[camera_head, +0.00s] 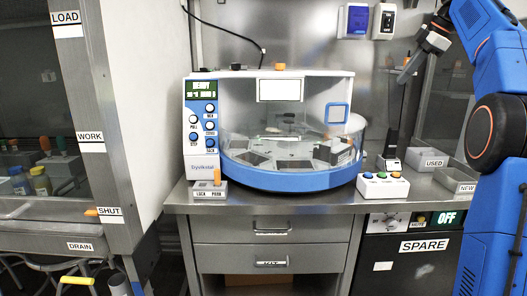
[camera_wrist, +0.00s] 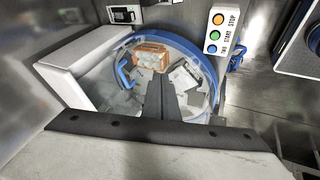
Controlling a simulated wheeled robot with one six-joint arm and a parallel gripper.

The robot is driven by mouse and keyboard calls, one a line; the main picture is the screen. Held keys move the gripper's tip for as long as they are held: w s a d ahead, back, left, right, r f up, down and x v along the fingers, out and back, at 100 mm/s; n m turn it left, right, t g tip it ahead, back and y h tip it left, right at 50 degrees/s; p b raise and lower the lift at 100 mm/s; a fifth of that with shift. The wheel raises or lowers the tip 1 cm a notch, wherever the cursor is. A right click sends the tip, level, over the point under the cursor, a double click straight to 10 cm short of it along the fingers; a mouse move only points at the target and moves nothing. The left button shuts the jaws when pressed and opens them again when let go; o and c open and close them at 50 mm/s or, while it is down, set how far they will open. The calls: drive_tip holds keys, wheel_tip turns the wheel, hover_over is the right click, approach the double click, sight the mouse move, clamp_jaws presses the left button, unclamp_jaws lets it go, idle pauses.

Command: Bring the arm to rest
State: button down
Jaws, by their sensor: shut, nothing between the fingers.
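My arm (camera_head: 490,60) is blue and raised at the right of the head view. My gripper (camera_head: 404,76) hangs from its grey wrist, pointing down and left, above the bench to the right of the round machine (camera_head: 280,180). In the wrist view my gripper (camera_wrist: 160,78) shows as two dark fingers together in the middle, shut and empty. The machine, with a blue base and clear curved cover, lies beyond the fingers in that view. I see no contact between the fingers and anything.
The steel bench (camera_head: 330,197) carries a button box (camera_head: 382,186), a small box with an orange lever (camera_head: 210,190), a black upright stand (camera_head: 393,130), and trays marked USED (camera_head: 433,160) and NEW (camera_head: 462,184). A hood (camera_head: 95,160) stands at left.

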drive_tip(key=s+a+f+m+h, duration=0.1)
drive_tip(key=s+a+f+m, duration=0.4)
drive_tip(key=s, duration=0.5)
drive_tip(key=s+a+f+m+h, duration=0.1)
drive_tip(key=s+a+f+m, duration=0.3)
drive_tip(key=s+a+f, duration=0.5)
drive_tip(key=s+a+f+m+h, duration=0.1)
drive_tip(key=s+f+m, duration=0.6)
drive_tip(key=s+f, duration=1.9)
wheel_tip(320, 180, down, 3)
drive_tip(key=shift+s+a+h, duration=0.25)
drive_tip(key=shift+a+h, duration=0.15)
drive_tip(key=shift+a, duration=0.25)
